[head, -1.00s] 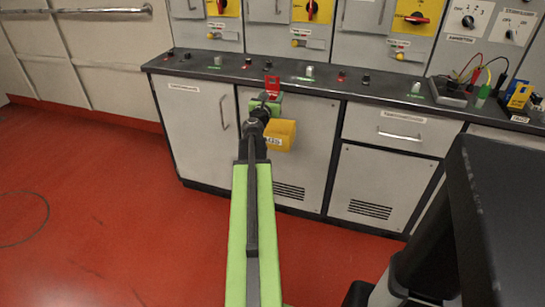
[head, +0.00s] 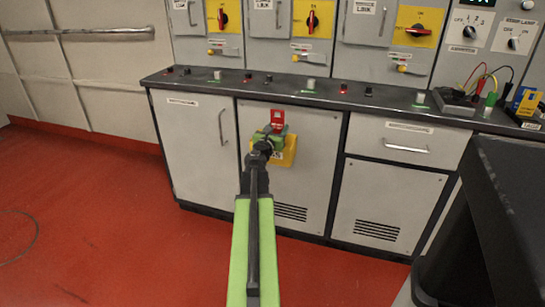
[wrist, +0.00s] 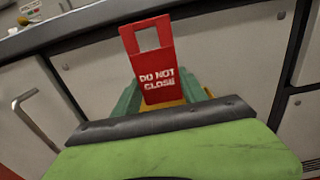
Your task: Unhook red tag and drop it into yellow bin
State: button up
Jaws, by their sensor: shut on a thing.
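The red tag (wrist: 150,60), lettered "DO NOT CLOSE" with a square hole at its top, stands upright between the green fingers of my gripper (wrist: 160,98) in the wrist view. My gripper (head: 270,137) is shut on the tag (head: 278,118) in the head view, in front of the cabinet doors and below the counter edge. The yellow bin (head: 288,152) is on the cabinet front, behind and just below my gripper, partly hidden by it. In the wrist view only a little yellow shows under the tag.
The dark counter (head: 330,92) with small knobs and lamps runs above the gripper. Breaker panels with red handles (head: 313,22) stand behind it. Test leads and a meter (head: 470,98) lie at the right. A dark block (head: 515,190) fills the lower right.

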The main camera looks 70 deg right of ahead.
jog(key=o, duration=1.4)
jog(key=shift+o, duration=0.2)
jog(key=a, duration=0.7)
jog(key=shift+s+a, duration=0.2)
jog(key=shift+a, duration=0.05)
